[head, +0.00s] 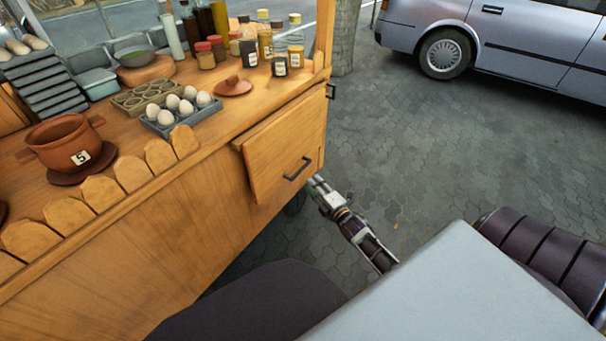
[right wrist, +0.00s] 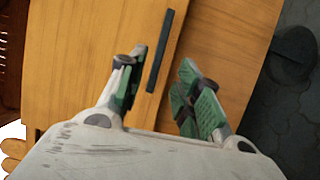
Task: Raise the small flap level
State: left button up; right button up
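The small flap (head: 275,148) is a wooden panel with a dark bar handle (head: 298,169) near its lower edge. It hangs down against the end of the wooden cart. My right gripper (head: 317,185) is just below and right of the handle in the head view. In the right wrist view my right gripper (right wrist: 163,60) is open and faces the flap (right wrist: 110,50). The handle (right wrist: 160,52) lies between the lines of its two fingers, closer to the left finger; I cannot tell whether they touch. My left gripper is not in view.
The cart counter (head: 230,103) above the flap holds an egg tray (head: 180,112), a clay lid (head: 233,87), several jars and bottles, and a clay pot (head: 65,145). Paved ground (head: 420,150) is open to the right. A grey car (head: 520,40) stands beyond.

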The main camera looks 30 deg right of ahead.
pick_arm(q)
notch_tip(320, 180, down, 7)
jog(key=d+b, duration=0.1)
jog(key=b, duration=0.1)
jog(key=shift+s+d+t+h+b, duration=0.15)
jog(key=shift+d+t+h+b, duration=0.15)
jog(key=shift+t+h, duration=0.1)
pick_arm(e)
jog(key=w, duration=0.8)
jog(key=shift+w, duration=0.4)
jog(key=c, duration=0.7)
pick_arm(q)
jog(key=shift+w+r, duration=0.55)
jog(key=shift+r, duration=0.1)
pick_arm(e)
grip_shut()
